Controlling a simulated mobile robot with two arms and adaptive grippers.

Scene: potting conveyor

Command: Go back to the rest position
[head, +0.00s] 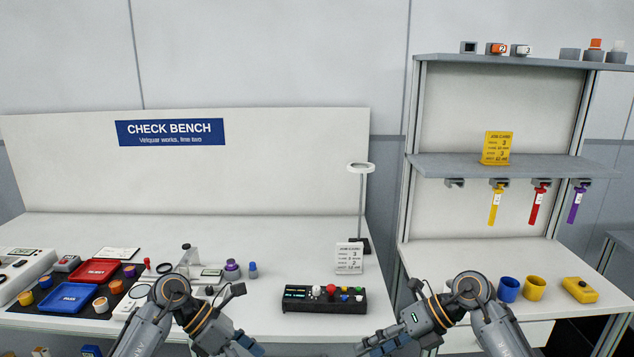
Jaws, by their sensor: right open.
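My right gripper (368,346) shows at the bottom of the head view, right of the middle. It points left and is open, with nothing seen between its fingers. My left gripper (250,347) is at the bottom edge, left of the middle, and is partly cut off by the frame. Its fingertips are hidden, so I cannot tell whether it is open. Both arms are bent, with their grippers low in front of the bench, turned toward each other and apart.
The check bench (300,255) holds a black control box (324,299), a white job card (349,258), a red tray (96,271) and a blue tray (68,297). At right, a shelf unit (480,250) bears blue (508,289) and yellow (535,288) cups and a yellow box (580,290).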

